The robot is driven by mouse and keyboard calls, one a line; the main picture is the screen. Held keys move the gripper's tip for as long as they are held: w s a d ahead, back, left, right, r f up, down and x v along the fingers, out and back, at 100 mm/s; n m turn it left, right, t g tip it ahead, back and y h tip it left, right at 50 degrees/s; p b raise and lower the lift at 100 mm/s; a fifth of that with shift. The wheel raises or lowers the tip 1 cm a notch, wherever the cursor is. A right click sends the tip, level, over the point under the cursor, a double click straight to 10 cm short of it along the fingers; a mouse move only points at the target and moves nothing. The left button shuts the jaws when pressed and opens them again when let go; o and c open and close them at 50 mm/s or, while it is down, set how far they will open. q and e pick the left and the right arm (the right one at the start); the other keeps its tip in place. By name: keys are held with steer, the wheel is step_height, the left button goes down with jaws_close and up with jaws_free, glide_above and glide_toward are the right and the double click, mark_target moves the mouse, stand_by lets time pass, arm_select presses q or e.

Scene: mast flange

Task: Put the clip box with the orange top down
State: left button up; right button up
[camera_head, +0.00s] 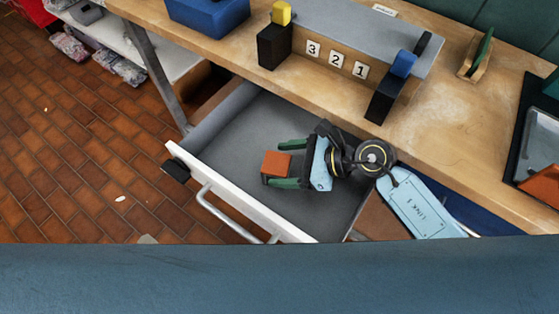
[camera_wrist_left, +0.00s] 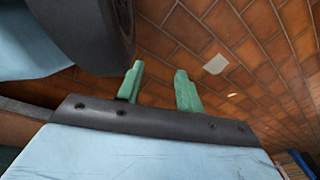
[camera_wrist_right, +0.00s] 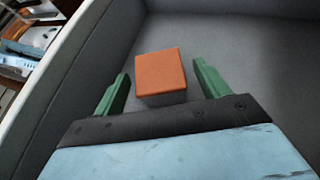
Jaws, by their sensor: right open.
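The clip box with the orange top (camera_head: 276,163) is in the open grey drawer, near its white front. It also shows in the right wrist view (camera_wrist_right: 160,72), where it appears to rest on the drawer floor. My right gripper (camera_head: 282,165) reaches into the drawer with its green fingers open, one on each side of the box. In the right wrist view, gaps show between the box and both fingers (camera_wrist_right: 160,80). My left gripper (camera_wrist_left: 160,75) shows only in its wrist view, with fingers apart and empty above the tiled floor.
The drawer (camera_head: 232,204) has a bar handle (camera_head: 232,215). Wooden bench (camera_head: 440,115) above it carries a grey block with number tiles (camera_head: 337,61), a yellow-topped box (camera_head: 274,45), a blue-topped box (camera_head: 383,105) and a blue bin (camera_head: 208,15). Much of the drawer floor is clear.

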arm_select(q)
steer(key=shift+s+a+f, duration=0.1)
steer(key=shift+s+f, duration=0.05)
steer(key=shift+s, duration=0.85)
arm_select(e)
steer(key=v, duration=0.6)
arm_select(q)
steer(key=shift+p, duration=0.3)
